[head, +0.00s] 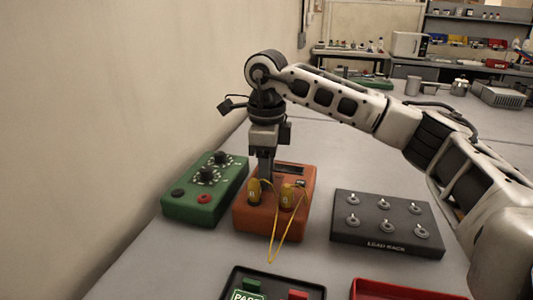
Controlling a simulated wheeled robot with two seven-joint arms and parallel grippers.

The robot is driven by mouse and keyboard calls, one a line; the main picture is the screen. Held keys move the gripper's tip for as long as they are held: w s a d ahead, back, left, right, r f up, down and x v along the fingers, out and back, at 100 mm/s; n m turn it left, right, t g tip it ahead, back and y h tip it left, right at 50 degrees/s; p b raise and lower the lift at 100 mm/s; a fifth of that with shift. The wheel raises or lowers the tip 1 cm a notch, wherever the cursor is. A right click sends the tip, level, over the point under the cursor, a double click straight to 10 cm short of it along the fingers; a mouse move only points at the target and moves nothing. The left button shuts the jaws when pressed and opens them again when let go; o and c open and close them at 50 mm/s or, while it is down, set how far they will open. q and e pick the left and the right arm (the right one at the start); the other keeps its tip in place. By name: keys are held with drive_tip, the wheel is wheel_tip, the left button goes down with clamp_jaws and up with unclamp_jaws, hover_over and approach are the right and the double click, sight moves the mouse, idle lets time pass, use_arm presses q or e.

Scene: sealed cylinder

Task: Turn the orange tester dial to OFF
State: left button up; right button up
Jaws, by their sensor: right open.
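The orange tester (245,219) lies on the bench in the middle of the head view. Two yellow plugs (286,197) joined by a thin yellow lead stand on its near part, and a dark display strip (290,169) is at its far edge. My right gripper (266,178) points straight down over the tester's far half, just behind the plugs. It is open. Its fingers are close together in this view and hide what lies between them. The dial and its pointer cannot be made out behind the fingers and plugs. My left gripper is not in view.
A green box (190,207) with black knobs stands close to the tester's left, near the wall. A dark load rack (372,236) with several metal posts is to the right. A black tray (229,286) and a red tray (400,291) lie in front.

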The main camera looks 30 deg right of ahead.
use_arm(q)
drive_tip(key=p, duration=0.3)
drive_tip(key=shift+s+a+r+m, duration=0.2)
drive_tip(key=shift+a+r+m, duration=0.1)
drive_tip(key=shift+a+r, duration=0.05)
use_arm(e)
wheel_tip(320, 180, up, 16)
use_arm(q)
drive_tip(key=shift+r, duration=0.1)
use_arm(e)
drive_tip(key=shift+f, duration=0.1)
